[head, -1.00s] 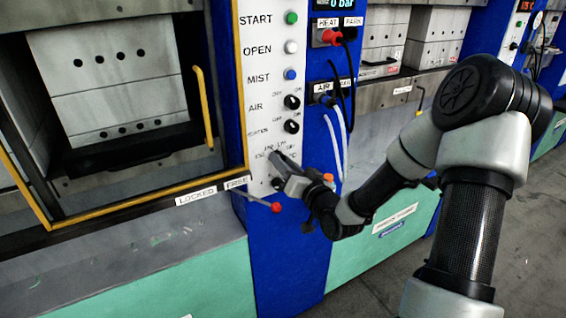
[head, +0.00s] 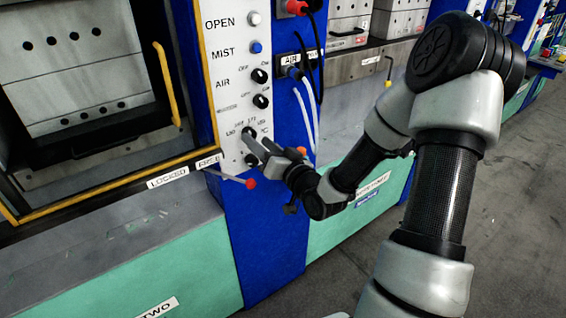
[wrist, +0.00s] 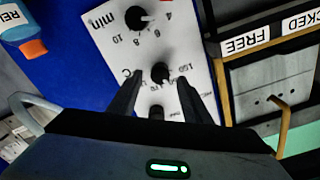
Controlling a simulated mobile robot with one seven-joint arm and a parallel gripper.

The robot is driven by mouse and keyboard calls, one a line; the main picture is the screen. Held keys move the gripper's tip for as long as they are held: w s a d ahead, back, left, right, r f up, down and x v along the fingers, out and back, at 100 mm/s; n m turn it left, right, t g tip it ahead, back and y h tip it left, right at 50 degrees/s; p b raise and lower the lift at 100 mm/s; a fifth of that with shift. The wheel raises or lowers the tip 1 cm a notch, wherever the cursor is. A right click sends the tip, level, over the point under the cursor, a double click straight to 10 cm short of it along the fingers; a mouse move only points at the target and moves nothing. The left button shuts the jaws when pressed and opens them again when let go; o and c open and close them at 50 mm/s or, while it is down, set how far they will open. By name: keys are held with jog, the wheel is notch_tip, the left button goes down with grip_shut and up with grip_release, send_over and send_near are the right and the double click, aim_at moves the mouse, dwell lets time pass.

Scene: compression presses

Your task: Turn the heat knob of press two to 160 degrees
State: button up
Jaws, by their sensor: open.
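Press two's white control panel (head: 231,100) stands left of centre in the head view, above a sign reading TWO (head: 157,309). The heat knob (wrist: 160,73) is a small black knob beside a °C mark and a numbered scale in the wrist view. My gripper (wrist: 159,79) is open, with one dark finger on each side of this knob. I cannot tell whether the fingers touch it or exactly which number it points to. In the head view, my gripper (head: 253,143) is at the panel and largely hides the knob.
A minutes knob (wrist: 138,18) and another black knob (wrist: 156,111) flank the heat knob. A red-tipped lever (head: 250,183) sticks out just below the panel. White hoses (head: 307,105) hang to the right. The yellow door handle (head: 167,84) is to the left.

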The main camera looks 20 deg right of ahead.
jog(key=p+v, duration=0.8)
jog(key=v, duration=0.6)
jog(key=shift+s+p, duration=0.3)
jog(key=shift+p, duration=0.1)
jog(key=shift+w, duration=0.1)
